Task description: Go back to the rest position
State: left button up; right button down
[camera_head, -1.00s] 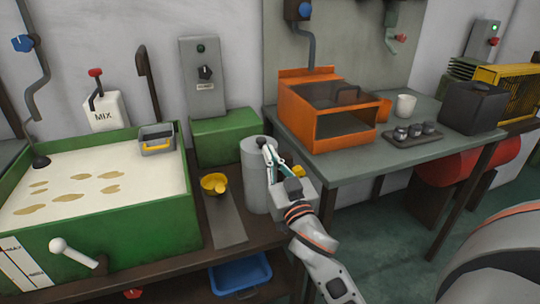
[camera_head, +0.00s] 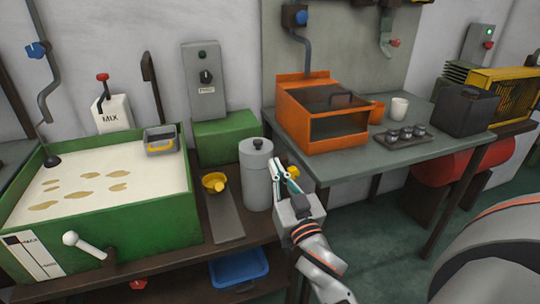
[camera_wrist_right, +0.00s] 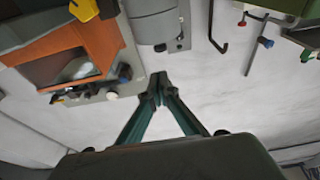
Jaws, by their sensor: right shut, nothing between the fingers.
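My right gripper (camera_head: 279,164) is in the lower middle of the head view, just right of a grey cylindrical canister (camera_head: 257,180) with a dark knob on its lid. Its fingertips meet, with nothing between them. In the right wrist view the two fingers (camera_wrist_right: 157,84) come together at their tips against the pale wall. The canister stands upright on the brown bench, and its lid knob is fully visible. My left gripper is not in view.
A green vat (camera_head: 110,220) of pale liquid stands at left. An orange open-fronted box (camera_head: 340,138), a white cup (camera_head: 399,107) and a dark tray (camera_head: 403,139) sit on the grey table (camera_head: 360,166). A yellow scoop (camera_head: 214,183) lies left of the canister. A blue bin (camera_head: 239,268) is below.

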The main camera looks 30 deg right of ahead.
jog(key=s+a+f+n+g+y+p, duration=0.2)
jog(key=s+a+f+y, duration=0.15)
jog(key=f, duration=0.55)
jog(key=s+a+f+n+g+y+p, duration=0.2)
jog(key=s+a+f, duration=0.25)
jog(key=f, duration=0.35)
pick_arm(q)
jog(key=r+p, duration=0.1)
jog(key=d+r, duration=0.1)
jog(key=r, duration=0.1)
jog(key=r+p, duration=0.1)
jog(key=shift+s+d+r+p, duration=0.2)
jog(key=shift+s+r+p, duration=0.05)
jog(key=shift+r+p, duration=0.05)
pick_arm(e)
jog(key=s+a+f+n+g+y, duration=0.1)
jog(key=s+a+f+g, duration=0.2)
jog(key=s+f, duration=0.4)
jog(key=s+a+f+n+g+y, duration=0.1)
jog(key=s+a+f+n+g, duration=0.1)
jog(key=s+f, duration=0.5)
jog(key=shift+a+f+g, duration=0.4)
jog(key=shift+a+f, duration=0.15)
jog(key=shift+a, duration=0.25)
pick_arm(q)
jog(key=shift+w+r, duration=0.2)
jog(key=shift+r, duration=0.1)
pick_arm(e)
jog(key=shift+s, duration=0.1)
